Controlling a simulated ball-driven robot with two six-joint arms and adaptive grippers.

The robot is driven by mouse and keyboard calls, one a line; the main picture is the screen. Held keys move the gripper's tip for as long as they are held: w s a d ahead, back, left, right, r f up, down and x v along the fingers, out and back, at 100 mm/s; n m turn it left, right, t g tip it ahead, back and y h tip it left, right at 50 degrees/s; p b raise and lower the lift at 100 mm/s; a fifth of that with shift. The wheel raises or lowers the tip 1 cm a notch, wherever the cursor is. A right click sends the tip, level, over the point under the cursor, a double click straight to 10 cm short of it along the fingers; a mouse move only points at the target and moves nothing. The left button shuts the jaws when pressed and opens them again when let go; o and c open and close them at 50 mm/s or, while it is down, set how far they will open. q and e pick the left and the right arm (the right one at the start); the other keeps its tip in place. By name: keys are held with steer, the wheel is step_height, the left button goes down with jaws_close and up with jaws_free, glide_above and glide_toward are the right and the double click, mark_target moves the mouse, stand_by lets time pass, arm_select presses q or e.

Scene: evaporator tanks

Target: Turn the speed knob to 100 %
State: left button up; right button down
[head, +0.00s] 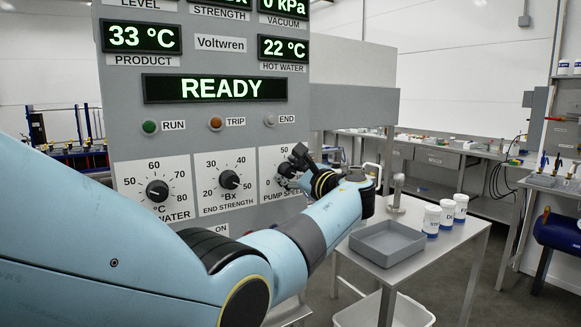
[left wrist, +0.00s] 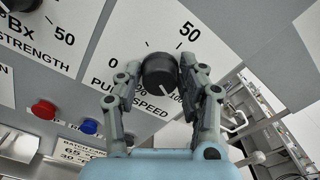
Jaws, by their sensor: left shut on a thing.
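The pump speed knob (left wrist: 159,70) is black and round, on a white dial marked 0, 50 and 100. My left gripper (left wrist: 160,77) is shut on it, one finger on each side. In the left wrist view a pale pointer mark shows at the knob's lower right rim, towards the 100 figure, which a finger partly covers. I cannot tell its exact alignment. In the head view the left gripper (head: 293,163) reaches the pump speed dial (head: 273,157) and hides most of the knob. My right gripper is not in view.
The END STRENGTH knob (head: 229,180) and hot water knob (head: 157,191) sit left of the dial. The display (head: 214,88) reads READY. Red (left wrist: 43,109) and blue (left wrist: 88,126) buttons lie below. A table with a grey tray (head: 387,255) and white tubs (head: 446,214) stands right.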

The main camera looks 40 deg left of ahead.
arm_select(q)
steer(key=shift+f+m, duration=0.15)
steer(key=shift+m, duration=0.35)
steer(key=o, duration=1.2)
steer(key=shift+c, duration=0.2)
steer(key=v, duration=0.7)
steer(key=shift+d, duration=0.25)
